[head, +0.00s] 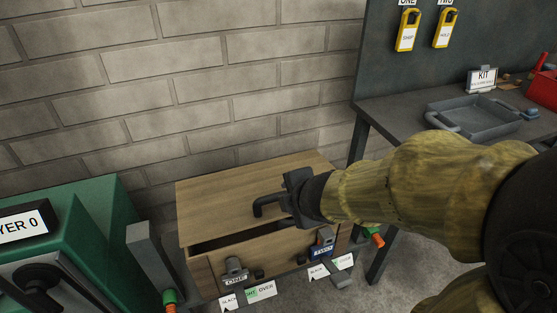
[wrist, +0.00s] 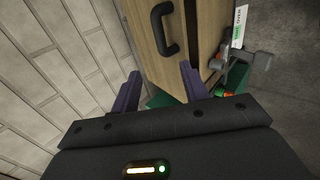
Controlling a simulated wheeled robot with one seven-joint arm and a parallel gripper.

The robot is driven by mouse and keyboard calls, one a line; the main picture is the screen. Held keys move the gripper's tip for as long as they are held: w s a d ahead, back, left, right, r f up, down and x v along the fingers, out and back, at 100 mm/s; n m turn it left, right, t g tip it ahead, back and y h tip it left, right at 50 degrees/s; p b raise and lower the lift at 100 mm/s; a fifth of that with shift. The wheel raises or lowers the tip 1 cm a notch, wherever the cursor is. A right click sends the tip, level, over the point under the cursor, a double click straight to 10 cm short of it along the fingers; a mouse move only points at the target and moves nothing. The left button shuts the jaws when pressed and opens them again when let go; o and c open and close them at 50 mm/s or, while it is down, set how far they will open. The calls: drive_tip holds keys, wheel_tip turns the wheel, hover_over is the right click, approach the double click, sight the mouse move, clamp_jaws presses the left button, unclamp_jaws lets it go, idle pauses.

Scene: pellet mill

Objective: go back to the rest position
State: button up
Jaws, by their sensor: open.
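My gripper (head: 300,196) is over the wooden box (head: 208,275) in the head view, beside the black handle (head: 262,206) on the box's lid (head: 215,205). In the wrist view, the two dark fingers of my gripper (wrist: 160,75) are apart with nothing between them. The handle (wrist: 160,35) shows beyond the fingertips and is not gripped. A dark gap shows between the lid and the box's front. My arm hides the right part of the lid in the head view.
A green machine (head: 95,215) stands at left. A dark workbench (head: 395,105) at right bears a grey tray (head: 450,122) and a red container (head: 545,90). Grey clamps (head: 235,268) are on the box's front. Yellow tags (head: 407,32) hang on the back panel. A brick wall is behind.

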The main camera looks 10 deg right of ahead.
drive_tip(key=s+d+f+m+g+h, duration=0.1)
drive_tip(key=s+d+f+m+g, duration=0.2)
drive_tip(key=m, duration=0.7)
drive_tip(key=s+d+f+m+g, duration=0.1)
drive_tip(key=s+f+m+g, duration=0.3)
drive_tip(key=m, duration=0.6)
wheel_tip(320, 180, up, 14)
drive_tip(key=t+p, duration=0.1)
drive_tip(key=p, duration=1.4)
drive_tip(key=shift+r, duration=0.2)
drive_tip(key=shift+a, duration=0.1)
